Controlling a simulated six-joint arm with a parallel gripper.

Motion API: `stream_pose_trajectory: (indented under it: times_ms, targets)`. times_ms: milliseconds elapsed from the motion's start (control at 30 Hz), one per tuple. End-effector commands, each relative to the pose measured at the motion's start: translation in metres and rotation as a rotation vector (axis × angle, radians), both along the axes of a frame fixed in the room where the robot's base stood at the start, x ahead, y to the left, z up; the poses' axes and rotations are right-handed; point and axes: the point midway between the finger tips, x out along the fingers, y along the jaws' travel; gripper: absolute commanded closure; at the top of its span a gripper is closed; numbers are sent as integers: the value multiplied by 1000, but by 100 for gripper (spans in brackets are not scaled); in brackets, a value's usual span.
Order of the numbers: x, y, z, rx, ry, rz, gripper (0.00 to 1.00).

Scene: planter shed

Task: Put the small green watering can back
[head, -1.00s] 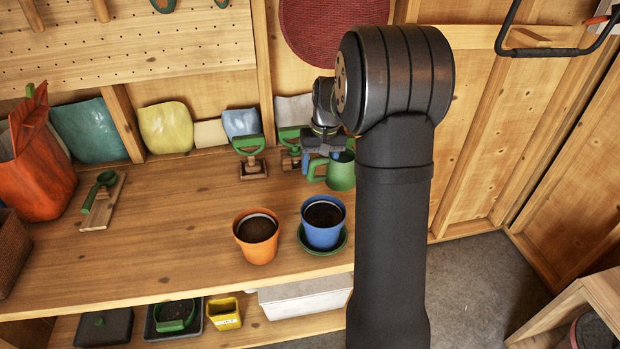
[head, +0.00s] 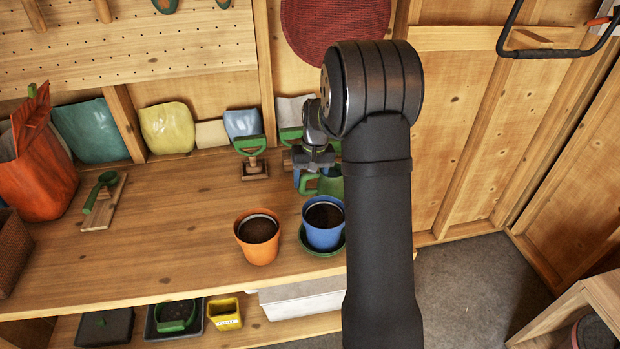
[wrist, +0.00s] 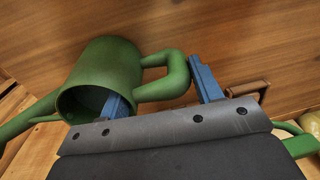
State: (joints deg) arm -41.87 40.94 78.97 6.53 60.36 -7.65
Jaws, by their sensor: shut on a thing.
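The small green watering can (head: 331,186) is near the right end of the wooden bench, behind the blue pot. My gripper (wrist: 155,80) is shut on it, with the can's curved handle (wrist: 172,82) between its blue fingers. One finger is partly hidden by the can's rim. The wrist view shows the can's open mouth (wrist: 84,103) and a long green spout at the left. In the head view my arm hides the can's right side. I cannot tell how far the can is above the bench.
A blue pot (head: 323,232) on a green saucer and an orange pot (head: 258,243) stand in front. A green-handled tool on a wooden block (head: 252,160) stands to the left; another is partly hidden behind my gripper. The left middle of the bench (head: 170,220) is clear.

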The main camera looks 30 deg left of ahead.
Motion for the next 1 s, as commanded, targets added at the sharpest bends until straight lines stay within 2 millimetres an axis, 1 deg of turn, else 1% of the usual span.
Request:
stream_pose_trajectory:
  times_ms: [67,100,200,467,567,667,1000]
  targets:
    - [0,0,-2,0,0,0,84]
    - [0,0,-3,-1,1,0,37]
    - [0,0,-2,-1,1,0,19]
    - [0,0,-2,0,0,0,19]
    - [0,0,3,1,-1,0,19]
    - [2,-1,16,2,-2,0,19]
    - [7,-6,87,3,-3,-1,19]
